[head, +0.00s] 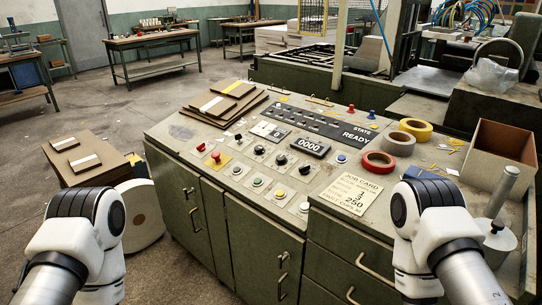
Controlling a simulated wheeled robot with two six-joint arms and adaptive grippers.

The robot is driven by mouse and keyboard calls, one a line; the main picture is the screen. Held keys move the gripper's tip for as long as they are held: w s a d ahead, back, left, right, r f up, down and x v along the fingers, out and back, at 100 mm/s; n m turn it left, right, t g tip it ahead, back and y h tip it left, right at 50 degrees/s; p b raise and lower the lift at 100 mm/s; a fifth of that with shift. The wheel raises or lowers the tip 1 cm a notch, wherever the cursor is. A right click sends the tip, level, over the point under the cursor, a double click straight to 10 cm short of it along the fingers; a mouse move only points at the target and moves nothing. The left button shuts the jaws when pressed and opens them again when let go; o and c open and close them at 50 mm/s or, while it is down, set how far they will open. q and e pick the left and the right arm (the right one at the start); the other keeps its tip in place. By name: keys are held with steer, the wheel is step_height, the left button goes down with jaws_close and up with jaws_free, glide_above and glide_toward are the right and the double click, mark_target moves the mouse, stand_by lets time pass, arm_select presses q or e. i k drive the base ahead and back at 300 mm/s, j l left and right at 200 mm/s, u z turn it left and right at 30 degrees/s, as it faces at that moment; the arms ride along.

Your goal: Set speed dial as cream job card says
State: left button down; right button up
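The cream job card (347,194) lies flat at the front right of the sloped console (190,137). Its heading reads JOB CARD; 1, 3 and 250 show in large figures, but the small words beside them are too fine to read surely. Black dials (281,159) and (305,169) sit mid-panel; their labels and pointer settings are too small to read, so I cannot tell which is the speed dial. A counter (311,147) shows 0000 and a display (355,133) reads STATE READY. My arms show at both lower corners, with no gripper fingers visible.
A red mushroom button (215,156) and several coloured push buttons surround the dials. Tape rolls (378,162), an open cardboard box (499,153) and a metal post on a round base (497,235) crowd the right. Greyboard sheets (226,103) lie at the back left.

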mark_target(259, 149)
steer(key=i+j+z, duration=0.2)
steer(key=z, duration=0.15)
steer(key=i+j+z, duration=0.15)
steer(key=j+z, duration=0.15)
steer(key=i+j+z, duration=0.1)
steer(key=j+z, duration=0.25)
steer(key=j, duration=0.05)
